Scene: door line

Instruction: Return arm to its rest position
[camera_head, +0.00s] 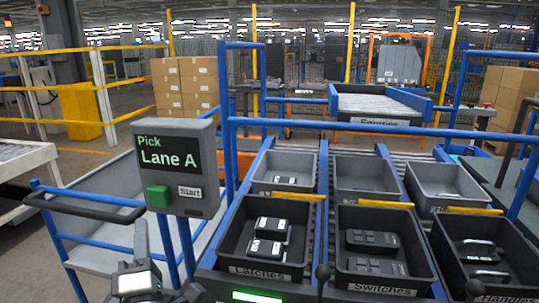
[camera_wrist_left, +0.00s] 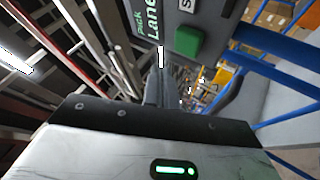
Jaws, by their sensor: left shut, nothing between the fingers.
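My left gripper (camera_head: 141,232) comes up from the bottom left of the head view, in front of and below the grey Lane A pick panel (camera_head: 205,152). Its fingers are shut with nothing between them. In the left wrist view the closed fingers (camera_wrist_left: 161,80) point up toward the panel. The panel has a green button (camera_head: 158,196) and a Start label. The button also shows in the left wrist view (camera_wrist_left: 187,41), apart from the fingertips. My right gripper is not in view.
Dark bins of latches (camera_head: 236,255), switches (camera_head: 348,270) and handles (camera_head: 454,259) stand on a blue-framed rack at the right. Grey bins (camera_head: 366,185) sit behind them. A grey cart (camera_head: 112,187) with a dark handle stands left of the panel. Cardboard boxes (camera_head: 186,88) are stacked farther back.

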